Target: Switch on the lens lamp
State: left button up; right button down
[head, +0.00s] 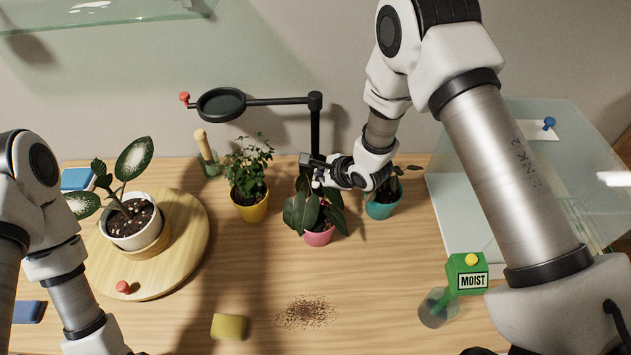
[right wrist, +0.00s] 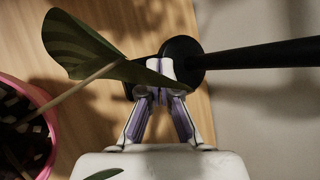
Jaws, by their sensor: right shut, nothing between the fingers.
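The lens lamp is black, with a dark round lens head (head: 222,104), a horizontal arm and an upright post (head: 315,132). No glow shows at the lens. A red knob (head: 184,97) sticks out at the lens's left end. My right gripper (head: 318,180) is low by the post, just above the pink-potted plant. In the right wrist view my right gripper (right wrist: 165,78) is shut and empty, its tips at the lamp's round black base (right wrist: 182,56). I cannot tell whether they touch it. A leaf partly covers the tips, and no switch shows. My left gripper is out of view.
Close around the post stand the pink-potted plant (head: 318,237), the teal pot (head: 382,209) and the yellow pot (head: 250,209). A round wooden board (head: 188,245) bears a white-potted plant. A green MOIST meter (head: 467,275) stands at the right. The front middle has soil crumbs (head: 306,312).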

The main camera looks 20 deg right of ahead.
aim_at(317, 185)
dwell(0.3)
jog(key=shift+f, duration=0.4)
jog(key=shift+f, duration=0.2)
dwell(0.4)
jog(key=shift+s+r+p, duration=0.1)
jog(key=shift+r+p, duration=0.55)
jog(key=shift+r, duration=0.05)
notch_tip(317, 185, up, 6)
jog(key=p, duration=0.5)
jog(key=shift+p, duration=0.4)
